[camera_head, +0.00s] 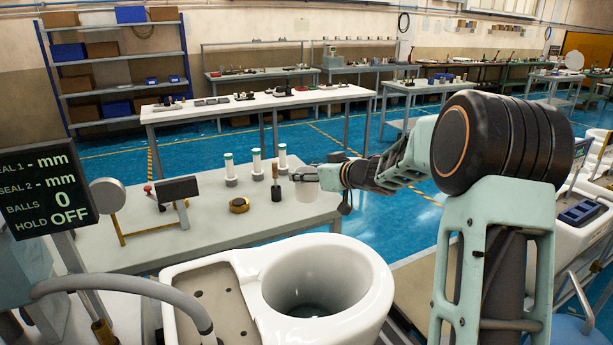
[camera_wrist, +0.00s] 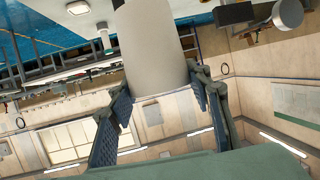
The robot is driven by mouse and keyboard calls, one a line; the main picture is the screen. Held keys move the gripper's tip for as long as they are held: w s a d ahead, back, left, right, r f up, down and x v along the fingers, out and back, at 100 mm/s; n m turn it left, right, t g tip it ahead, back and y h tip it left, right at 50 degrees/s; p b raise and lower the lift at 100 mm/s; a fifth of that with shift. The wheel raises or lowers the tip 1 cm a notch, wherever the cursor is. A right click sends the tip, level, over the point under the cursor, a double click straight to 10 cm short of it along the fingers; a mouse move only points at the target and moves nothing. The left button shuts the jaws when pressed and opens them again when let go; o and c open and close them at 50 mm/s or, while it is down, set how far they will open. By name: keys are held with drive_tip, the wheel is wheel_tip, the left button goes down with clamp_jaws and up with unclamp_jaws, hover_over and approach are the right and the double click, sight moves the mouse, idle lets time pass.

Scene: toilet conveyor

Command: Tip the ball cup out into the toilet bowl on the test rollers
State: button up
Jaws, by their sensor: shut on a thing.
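The white toilet (camera_head: 372,292) stands in the near foreground, its round bowl open upward, with a dark hollow inside. A pale cup (camera_head: 306,192), the ball cup, is at the end of my arm, behind the bowl and over the edge of the grey bench. My gripper (camera_head: 326,178) is shut on the cup. In the wrist view the plain whitish cup (camera_wrist: 155,45) sits between the two dark fingers of my gripper (camera_wrist: 163,90). The inside of the cup and any balls are hidden.
The grey bench (camera_head: 205,235) behind the toilet carries white-and-green cylinders (camera_head: 230,168), a dark-handled tool (camera_head: 275,190), a brass ring (camera_head: 239,205) and a stand (camera_head: 178,190). A grey hose (camera_head: 120,283) arches at left. The display (camera_head: 45,190) reads balls 0, hold OFF.

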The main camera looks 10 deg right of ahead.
sight(313, 185)
drive_tip(key=shift+w+d+f+n+g+y+p, duration=0.3)
drive_tip(key=shift+n+g+y+p, duration=0.1)
drive_tip(key=shift+n+y+p, duration=0.15)
drive_tip(key=shift+w+d+f+n+g+y+p, duration=0.2)
drive_tip(key=shift+w+f+n+g+y+p, duration=0.1)
drive_tip(key=shift+n+g+y+p, duration=0.25)
drive_tip(key=f, duration=0.1)
drive_tip(key=s+f+n+y+p, duration=0.1)
drive_tip(key=f+g+p, duration=0.1)
drive_tip(key=shift+s+d+n+y, duration=0.15)
drive_tip(key=shift+d+n+y, duration=0.15)
drive_tip(key=shift+d+n, duration=0.1)
drive_tip(key=s+d+f+n+g+h, duration=0.1)
drive_tip(key=s+f+n+h, duration=0.1)
drive_tip(key=s+f+n, duration=0.8)
wheel_tip(313, 185, down, 3)
drive_tip(key=shift+s+r+n+h, duration=0.2)
drive_tip(key=shift+n+h, duration=0.1)
drive_tip(key=shift+n, duration=0.5)
drive_tip(key=b, duration=0.5)
drive_tip(key=n+t+h+b, duration=0.1)
drive_tip(key=b, duration=0.5)
drive_tip(key=shift+s+a+f+n, duration=0.15)
drive_tip(key=shift+s+n, duration=0.1)
drive_tip(key=shift+n, duration=0.05)
drive_tip(key=shift+t+b, duration=0.35)
drive_tip(key=shift+b, duration=0.85)
drive_tip(key=b, duration=0.3)
drive_tip(key=shift+s+a+n+h, duration=0.15)
drive_tip(key=shift+n+h, duration=0.25)
